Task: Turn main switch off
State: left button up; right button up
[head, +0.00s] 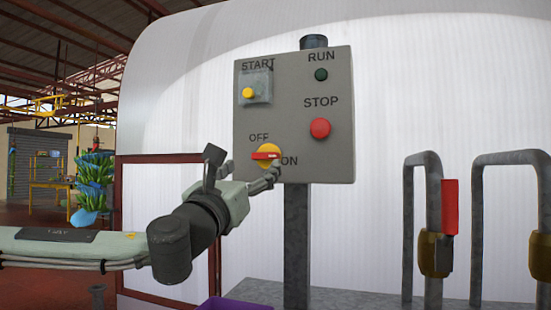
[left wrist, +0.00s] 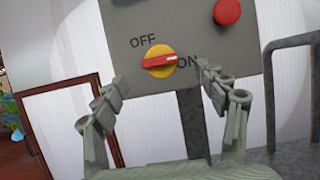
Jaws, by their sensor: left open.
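The main switch (head: 269,155) is a yellow round knob with a red handle, low on a grey control box (head: 335,150). Its red handle lies about level, with its white-marked end toward the ON label; OFF is printed above left. The switch also shows in the left wrist view (left wrist: 159,61), ahead of the fingers. My left gripper (head: 250,168) is open and empty, just below and in front of the switch. In the left wrist view its two fingers (left wrist: 160,82) stand spread either side of the switch, apart from it. My right gripper is not in view.
The box also has a yellow START button (head: 248,93), a green RUN lamp (head: 321,74) and a red STOP button (head: 320,128). A grey post (head: 297,240) holds it before a white wall. Bent grey pipes (head: 432,200) stand at right. A purple object (head: 235,303) shows at the bottom.

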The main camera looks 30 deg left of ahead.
aim_at(264, 155)
pick_arm(q)
jog(key=p+x, duration=0.1)
jog(key=x, duration=0.6)
jog(key=shift+a, duration=0.1)
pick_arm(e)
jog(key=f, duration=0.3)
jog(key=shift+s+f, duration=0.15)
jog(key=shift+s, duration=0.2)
pick_arm(q)
jog(key=shift+c, duration=0.6)
jog(key=c, duration=1)
jog(key=shift+f, duration=0.1)
